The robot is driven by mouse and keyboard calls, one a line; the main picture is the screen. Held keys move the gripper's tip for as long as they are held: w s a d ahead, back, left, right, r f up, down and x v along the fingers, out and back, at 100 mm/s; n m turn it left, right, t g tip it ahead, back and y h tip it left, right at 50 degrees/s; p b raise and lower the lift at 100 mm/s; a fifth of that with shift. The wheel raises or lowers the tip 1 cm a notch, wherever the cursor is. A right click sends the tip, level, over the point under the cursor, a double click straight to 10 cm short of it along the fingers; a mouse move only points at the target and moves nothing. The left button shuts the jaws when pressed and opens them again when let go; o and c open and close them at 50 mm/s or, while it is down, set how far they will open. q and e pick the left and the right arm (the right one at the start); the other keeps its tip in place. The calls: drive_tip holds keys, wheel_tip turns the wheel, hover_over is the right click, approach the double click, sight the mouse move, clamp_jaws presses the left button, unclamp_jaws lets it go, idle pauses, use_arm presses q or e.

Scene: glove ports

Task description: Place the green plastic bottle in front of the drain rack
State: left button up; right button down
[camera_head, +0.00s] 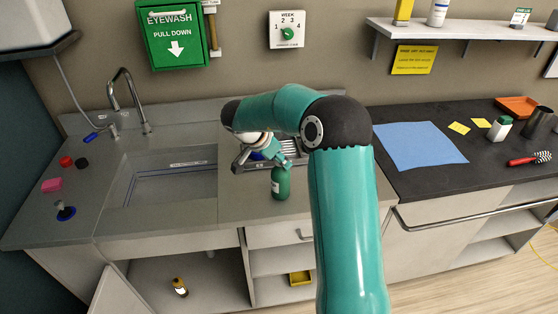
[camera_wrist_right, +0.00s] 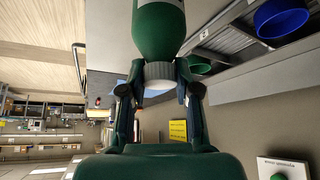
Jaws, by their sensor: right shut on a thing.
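The green plastic bottle (camera_head: 281,183) is upright over the counter in front of the drain rack (camera_head: 297,154), between the sink and my right arm. I cannot tell if its base touches the counter. My right gripper (camera_head: 280,163) is above it, shut on its top. My right arm hides part of the rack. My left gripper is not in view.
The rack holds a blue bowl (camera_wrist_right: 282,18) and a green bowl (camera_wrist_right: 199,65). The sink (camera_head: 172,187) is left of the bottle. A blue mat (camera_head: 418,145) lies on the dark counter at right. A cabinet door (camera_head: 122,293) stands open below the sink.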

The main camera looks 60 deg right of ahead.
drive_tip(key=c, duration=0.8)
unclamp_jaws()
drive_tip(key=shift+c, duration=0.2)
drive_tip(key=v, duration=1.2)
